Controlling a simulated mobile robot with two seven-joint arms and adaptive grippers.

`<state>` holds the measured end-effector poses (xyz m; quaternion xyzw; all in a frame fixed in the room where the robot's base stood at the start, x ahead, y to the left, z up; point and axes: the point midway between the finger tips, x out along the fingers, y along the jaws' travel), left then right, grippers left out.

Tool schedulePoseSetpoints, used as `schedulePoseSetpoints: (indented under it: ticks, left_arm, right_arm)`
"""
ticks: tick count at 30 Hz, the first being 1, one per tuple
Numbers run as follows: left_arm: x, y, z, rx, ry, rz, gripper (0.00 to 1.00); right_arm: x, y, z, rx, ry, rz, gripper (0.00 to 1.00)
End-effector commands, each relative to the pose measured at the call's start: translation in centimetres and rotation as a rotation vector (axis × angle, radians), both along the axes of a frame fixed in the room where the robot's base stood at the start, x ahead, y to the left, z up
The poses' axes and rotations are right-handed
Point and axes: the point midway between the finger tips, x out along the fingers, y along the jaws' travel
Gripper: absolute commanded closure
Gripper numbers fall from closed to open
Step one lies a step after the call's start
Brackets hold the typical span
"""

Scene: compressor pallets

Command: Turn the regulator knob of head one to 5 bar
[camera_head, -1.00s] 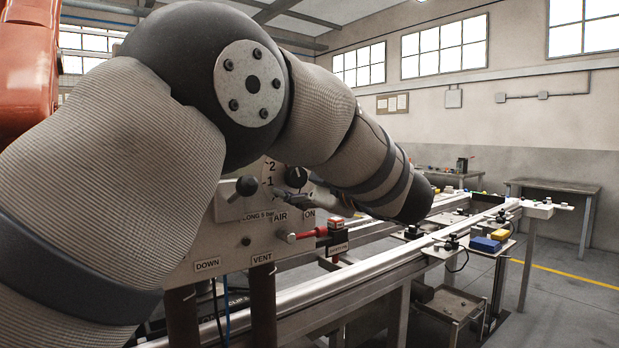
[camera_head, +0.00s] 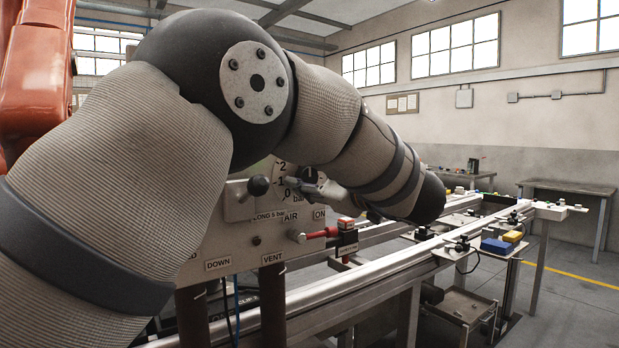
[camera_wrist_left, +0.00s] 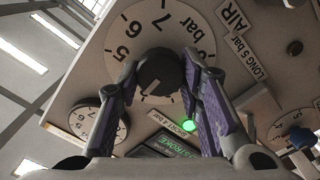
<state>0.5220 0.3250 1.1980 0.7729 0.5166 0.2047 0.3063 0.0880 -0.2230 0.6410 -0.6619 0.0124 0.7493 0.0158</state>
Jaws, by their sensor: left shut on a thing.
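The regulator knob (camera_wrist_left: 158,76) is a dark round knob on a white dial (camera_wrist_left: 122,24) marked in bar, with 5, 6 and 7 readable in the left wrist view. A pale mark on the knob points down-left there. My left gripper (camera_wrist_left: 160,82) has its two purple-padded fingers on either side of the knob, shut on it. In the head view my left gripper (camera_head: 318,187) reaches the knob (camera_head: 310,173) from the right, and my arm hides part of the panel. The "LONG 5 bar" label (camera_wrist_left: 240,50) is beside the dial. My right gripper is not in view.
A second dial (camera_wrist_left: 84,124) and a lit green lamp (camera_wrist_left: 188,126) are close to the fingers. A conveyor rail (camera_head: 385,270) runs behind to the right.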

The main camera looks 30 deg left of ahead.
Motion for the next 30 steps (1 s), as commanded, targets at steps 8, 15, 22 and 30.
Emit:
schedulePoseSetpoints:
  ticks: [8, 15, 22, 30]
  left_arm:
    - [0.07, -0.01, 0.01, 0.099, 0.24, 0.001, 0.94]
    - [0.16, -0.09, 0.04, 0.186, 0.451, -0.001, 0.94]
    - [0.22, -0.08, 0.08, 0.268, 0.648, 0.0, 0.94]
    - [0.28, -0.13, 0.05, 0.348, 0.842, -0.001, 0.94]
  right_arm:
    - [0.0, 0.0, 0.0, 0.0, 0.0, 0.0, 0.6]
    - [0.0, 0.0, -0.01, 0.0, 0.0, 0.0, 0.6]
    - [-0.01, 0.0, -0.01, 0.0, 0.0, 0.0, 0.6]
    - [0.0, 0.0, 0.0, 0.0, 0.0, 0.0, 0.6]
